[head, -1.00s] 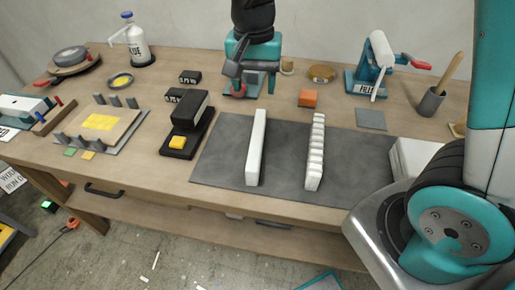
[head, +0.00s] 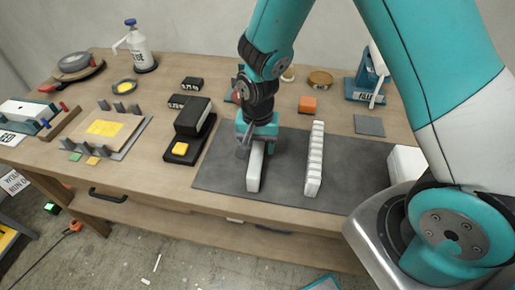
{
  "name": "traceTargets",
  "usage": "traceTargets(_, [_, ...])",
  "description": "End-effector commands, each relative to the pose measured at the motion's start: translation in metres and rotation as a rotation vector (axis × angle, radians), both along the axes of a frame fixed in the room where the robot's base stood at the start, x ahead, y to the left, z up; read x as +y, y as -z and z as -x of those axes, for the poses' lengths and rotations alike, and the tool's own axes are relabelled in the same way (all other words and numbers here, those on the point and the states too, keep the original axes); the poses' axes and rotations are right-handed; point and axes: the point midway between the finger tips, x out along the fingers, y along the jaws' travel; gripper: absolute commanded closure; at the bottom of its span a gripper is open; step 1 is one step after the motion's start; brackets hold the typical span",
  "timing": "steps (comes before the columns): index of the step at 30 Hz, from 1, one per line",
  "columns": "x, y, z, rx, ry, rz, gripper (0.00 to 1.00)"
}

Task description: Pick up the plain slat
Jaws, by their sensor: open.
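The plain slat (head: 254,175) is a smooth white bar lying on the dark grey mat (head: 224,173), pointing from front to back. My gripper (head: 251,150) is over its far half, with the fingers pointing down at the slat. The fingertips are partly hidden, and I cannot tell whether they touch it. The gripper hides the slat's far end. A notched white slat (head: 315,160) lies on the mat to the right, apart from the plain one.
A black block tool with a yellow button (head: 180,149) stands left of the mat. A white box (head: 404,163) stands at the mat's right edge. The mat's front strip is clear.

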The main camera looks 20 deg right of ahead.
Motion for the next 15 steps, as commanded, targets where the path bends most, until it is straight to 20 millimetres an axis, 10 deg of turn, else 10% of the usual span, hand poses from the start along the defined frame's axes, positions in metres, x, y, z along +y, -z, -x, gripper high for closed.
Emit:
traceTargets(8, [0.0002,0.006,-0.0003,-0.001,0.0,0.0,0.4])
traceTargets(15, [0.0001,0.0058,-0.0002,-0.001,0.0,0.0,0.91])
